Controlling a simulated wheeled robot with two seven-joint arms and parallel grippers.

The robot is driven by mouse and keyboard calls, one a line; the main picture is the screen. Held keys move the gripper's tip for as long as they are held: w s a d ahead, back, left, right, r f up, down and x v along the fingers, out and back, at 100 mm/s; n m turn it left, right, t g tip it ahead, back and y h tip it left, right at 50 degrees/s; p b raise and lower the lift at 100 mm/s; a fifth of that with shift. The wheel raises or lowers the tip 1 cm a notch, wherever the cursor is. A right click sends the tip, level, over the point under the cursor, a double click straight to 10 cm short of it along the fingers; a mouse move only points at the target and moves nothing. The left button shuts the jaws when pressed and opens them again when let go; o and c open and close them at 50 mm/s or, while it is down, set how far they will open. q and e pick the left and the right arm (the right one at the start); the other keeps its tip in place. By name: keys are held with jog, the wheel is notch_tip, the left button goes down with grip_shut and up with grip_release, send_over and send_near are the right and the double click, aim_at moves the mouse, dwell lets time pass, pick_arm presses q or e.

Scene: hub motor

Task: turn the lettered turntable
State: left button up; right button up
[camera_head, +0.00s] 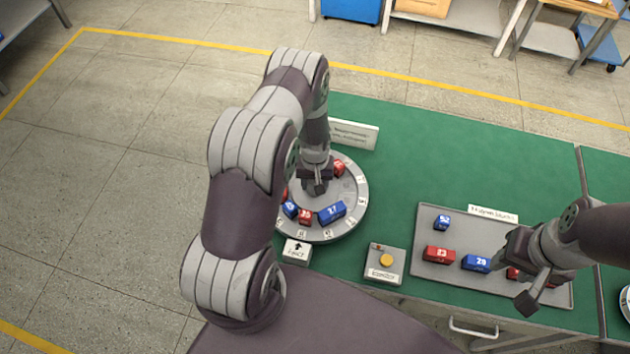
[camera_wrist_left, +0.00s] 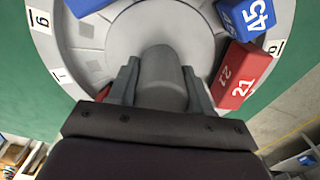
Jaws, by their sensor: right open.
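The lettered turntable (camera_head: 358,199) is a round grey disc with small white labels around its rim; it also fills the left wrist view (camera_wrist_left: 75,62). On it lie a blue block marked 27 (camera_head: 332,212), a red block (camera_head: 306,217), a blue block marked 45 (camera_wrist_left: 247,16) and other red blocks. My left gripper (camera_head: 316,186) points down at its centre. In the left wrist view its fingers (camera_wrist_left: 162,88) stand against both sides of a grey central knob (camera_wrist_left: 162,75). My right gripper (camera_head: 516,282) is open and empty above the grey tray. My left arm hides the turntable's left part.
The grey tray (camera_head: 428,275) holds red and blue blocks. A box with a yellow button (camera_head: 386,261) stands between tray and turntable. A small sign with an arrow (camera_head: 296,250) is at the turntable's front, and a white sign (camera_head: 354,134) behind it.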

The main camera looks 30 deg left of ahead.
pick_arm(q)
grip_shut()
jog(key=shift+w+m+b, duration=0.1)
jog(key=shift+m+b, duration=0.25)
jog(key=shift+m, duration=0.15)
jog(key=shift+m+b, duration=0.55)
jog(key=shift+m, duration=0.35)
jog(key=shift+m+b, duration=0.55)
jog(key=shift+m, duration=0.65)
jog(key=shift+w+r+m, duration=0.1)
jog(key=shift+r+m, duration=0.05)
jog(key=shift+m, duration=0.25)
jog(key=o, duration=1.1)
grip_release()
jog(key=shift+c, duration=0.2)
